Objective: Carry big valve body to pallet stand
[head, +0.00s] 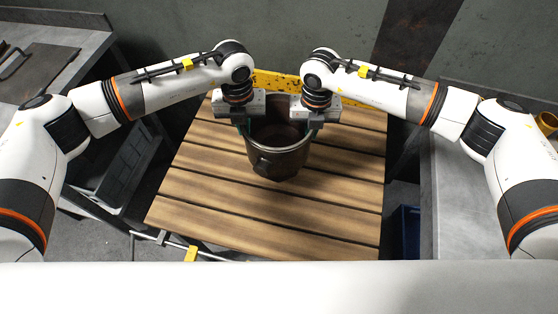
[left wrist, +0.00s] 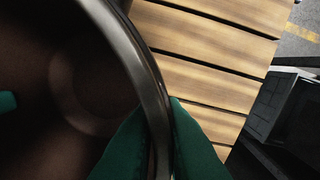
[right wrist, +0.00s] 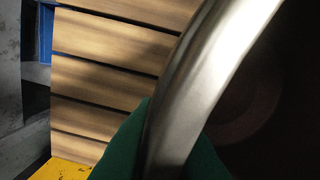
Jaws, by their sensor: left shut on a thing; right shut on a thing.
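The big valve body (head: 279,158) is a dark brown, pot-like hollow part. In the head view it is upright over the slatted wooden top of the pallet stand (head: 200,190), toward its back middle; I cannot tell whether it touches the slats. My left gripper (head: 243,123) is shut on its left rim, and my right gripper (head: 312,125) is shut on its right rim. In the left wrist view, green fingers (left wrist: 160,135) straddle the metal rim (left wrist: 150,75). In the right wrist view, green fingers (right wrist: 165,145) straddle the rim (right wrist: 205,60). The far side of the body is partly hidden.
A yellow bar (head: 277,82) runs along the stand's back edge near the wall. A grey table (head: 75,45) is at the left, with a dark crate (head: 115,165) below. A grey counter (head: 455,200) is at the right, with a blue bin (head: 408,230) beside it. The front slats are bare.

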